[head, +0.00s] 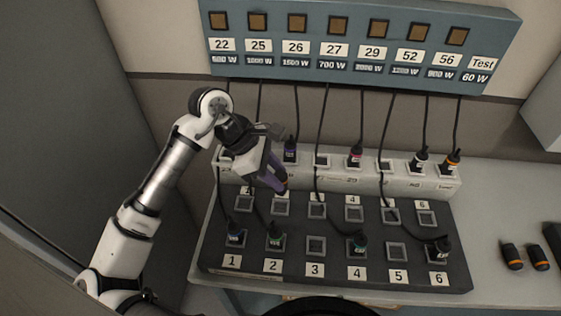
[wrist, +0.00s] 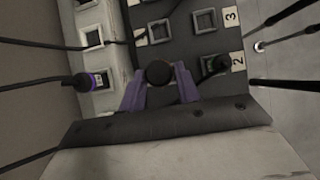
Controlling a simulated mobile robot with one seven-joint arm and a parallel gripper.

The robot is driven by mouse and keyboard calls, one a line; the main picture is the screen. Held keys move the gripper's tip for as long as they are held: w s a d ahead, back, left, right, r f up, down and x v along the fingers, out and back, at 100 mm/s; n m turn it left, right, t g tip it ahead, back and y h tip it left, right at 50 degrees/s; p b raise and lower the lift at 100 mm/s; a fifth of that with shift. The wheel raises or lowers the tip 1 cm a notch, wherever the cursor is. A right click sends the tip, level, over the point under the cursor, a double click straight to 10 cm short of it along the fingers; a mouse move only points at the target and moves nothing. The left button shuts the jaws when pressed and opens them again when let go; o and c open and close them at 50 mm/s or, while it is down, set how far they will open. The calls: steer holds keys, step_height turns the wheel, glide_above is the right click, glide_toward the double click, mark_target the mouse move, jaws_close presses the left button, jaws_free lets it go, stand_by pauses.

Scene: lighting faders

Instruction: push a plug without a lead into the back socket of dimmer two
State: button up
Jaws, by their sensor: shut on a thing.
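My gripper (head: 277,185) is shut on a black plug. The plug's round top (wrist: 158,73) shows between the purple fingers (wrist: 184,84) in the wrist view, and no lead runs from it. In the head view the plug is mostly hidden by the fingers. It is over the back row of the black dimmer board (head: 335,272), at dimmer two. The back socket of dimmer two (head: 280,208) shows just below the fingertips in the head view; the plug hides it in the wrist view. I cannot tell whether the plug touches it.
Leaded plugs sit in front sockets one, two (head: 275,240), four (head: 357,244) and six. A pale strip (head: 335,178) behind holds several plugs, including a purple one (head: 290,152) near my gripper. Leads hang across the board. Two loose orange-banded plugs (head: 511,256) are at right.

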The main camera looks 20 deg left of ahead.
steer(key=shift+s+f+b, duration=0.3)
steer(key=shift+f+b, duration=0.2)
steer(key=shift+f, duration=0.1)
step_height(320, 180, down, 4)
steer(key=b, duration=0.4)
steer(key=shift+w+f, duration=0.15)
steer(key=shift+p, duration=0.45)
steer(key=shift+f, duration=0.85)
stand_by(1.6)
steer(key=o, duration=1.1)
steer(key=b+v, duration=0.1)
steer(key=v, duration=1.2)
steer(key=shift+r+b, duration=0.35)
steer(key=shift+b, duration=0.05)
